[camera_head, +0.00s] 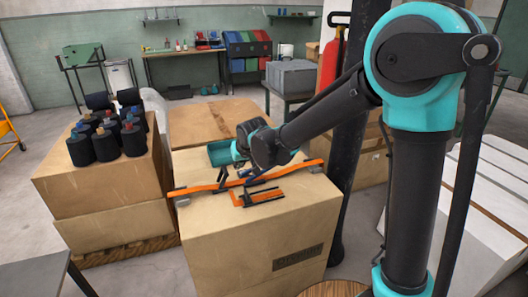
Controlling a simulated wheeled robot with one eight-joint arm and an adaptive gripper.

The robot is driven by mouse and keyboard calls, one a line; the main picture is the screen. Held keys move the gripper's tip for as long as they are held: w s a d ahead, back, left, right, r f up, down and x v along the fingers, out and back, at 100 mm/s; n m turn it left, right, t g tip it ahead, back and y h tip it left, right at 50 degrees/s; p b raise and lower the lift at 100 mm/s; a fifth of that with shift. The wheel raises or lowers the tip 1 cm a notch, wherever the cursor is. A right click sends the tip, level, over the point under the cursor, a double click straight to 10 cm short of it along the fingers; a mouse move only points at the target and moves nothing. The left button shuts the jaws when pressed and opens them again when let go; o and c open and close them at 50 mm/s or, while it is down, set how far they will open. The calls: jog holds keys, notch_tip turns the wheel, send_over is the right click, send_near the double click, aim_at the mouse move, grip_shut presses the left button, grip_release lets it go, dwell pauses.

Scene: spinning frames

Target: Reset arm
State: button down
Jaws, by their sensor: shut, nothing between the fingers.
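My arm, teal and black, reaches from the right of the head view over a cardboard box (225,235). My gripper (225,184) is at the arm's end, low over the box top. It is shut, with nothing held. Near it on the box top lie a long orange strip (197,189) and an orange and black tool-like piece (262,197). A teal tray or bin (221,153) is partly behind the gripper. I cannot tell whether the gripper touches the strip.
Several black spools (105,145) stand on a cardboard box (90,190) at the left. A black post (345,150) rises close behind my arm. White boxes (490,190) are at the right. A workbench (180,54) stands by the far wall. Grey floor (40,240) is open at the left.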

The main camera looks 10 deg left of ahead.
jog(key=s+d+m+h, duration=0.1)
jog(key=d, duration=0.7)
jog(key=s+d+f+m, duration=0.1)
jog(key=d, duration=0.8)
jog(key=s+d+m+h, duration=0.1)
jog(key=d, duration=0.8)
jog(key=shift+f+h, duration=0.2)
jog(key=shift+h, duration=0.1)
jog(key=s+d+f+m+h, duration=0.1)
jog(key=s+d+f, duration=0.2)
jog(key=s+d, duration=0.4)
jog(key=s+d+f+m+g, duration=0.1)
jog(key=s+d+f+m, duration=0.1)
jog(key=s+d, duration=0.6)
jog(key=d+f, duration=0.1)
jog(key=d, duration=0.1)
jog(key=shift+s+d+g+h, duration=0.25)
jog(key=shift+d+g+h, duration=0.05)
jog(key=shift+d+h, duration=0.1)
